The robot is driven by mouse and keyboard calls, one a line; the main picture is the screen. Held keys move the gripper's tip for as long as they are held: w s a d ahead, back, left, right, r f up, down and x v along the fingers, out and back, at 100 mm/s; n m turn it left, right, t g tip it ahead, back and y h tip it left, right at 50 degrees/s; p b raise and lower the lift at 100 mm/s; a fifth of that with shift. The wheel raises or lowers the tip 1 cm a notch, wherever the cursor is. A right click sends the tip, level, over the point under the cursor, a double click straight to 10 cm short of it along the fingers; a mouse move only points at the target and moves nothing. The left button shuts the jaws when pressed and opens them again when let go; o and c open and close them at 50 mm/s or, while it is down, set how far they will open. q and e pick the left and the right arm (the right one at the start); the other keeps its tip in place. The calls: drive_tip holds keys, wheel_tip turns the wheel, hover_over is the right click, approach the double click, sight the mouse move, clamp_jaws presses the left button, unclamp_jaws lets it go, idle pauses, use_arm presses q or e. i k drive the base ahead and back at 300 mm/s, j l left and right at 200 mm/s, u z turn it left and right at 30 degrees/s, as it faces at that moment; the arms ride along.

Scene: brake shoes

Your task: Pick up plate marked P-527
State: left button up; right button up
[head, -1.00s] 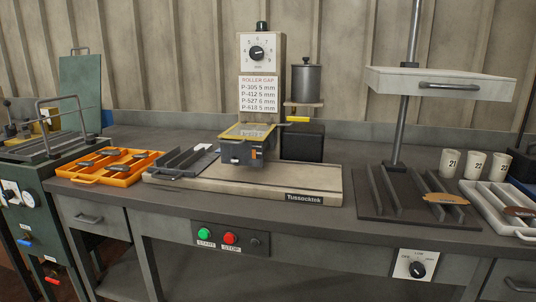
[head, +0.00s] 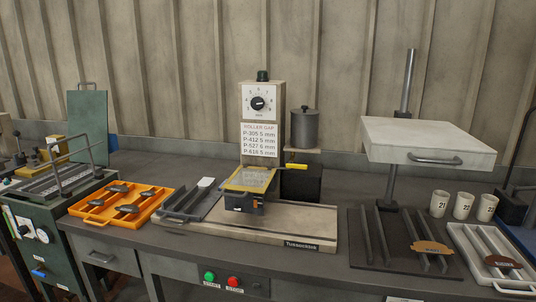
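An orange tray (head: 160,208) on the left of the bench holds several small dark plates, one of them near its front (head: 128,209). Their markings are too small to read, so I cannot tell which is P-527. A sign (head: 260,140) on the central machine (head: 245,203) lists roller gaps, with P-527 at 6 mm. Neither of my grippers is in view.
A dark slotted tray (head: 175,213) stands between the orange tray and the machine. On the right are a dark rack (head: 365,250) and a white tray (head: 475,257), each with a brown curved piece, cups (head: 439,204) and a raised press plate (head: 425,135).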

sight(420, 246)
drive_tip(key=i+l+z, duration=0.1)
drive_tip(key=z, duration=0.3)
drive_tip(key=i+z, duration=0.25)
drive_tip(key=z, duration=0.15)
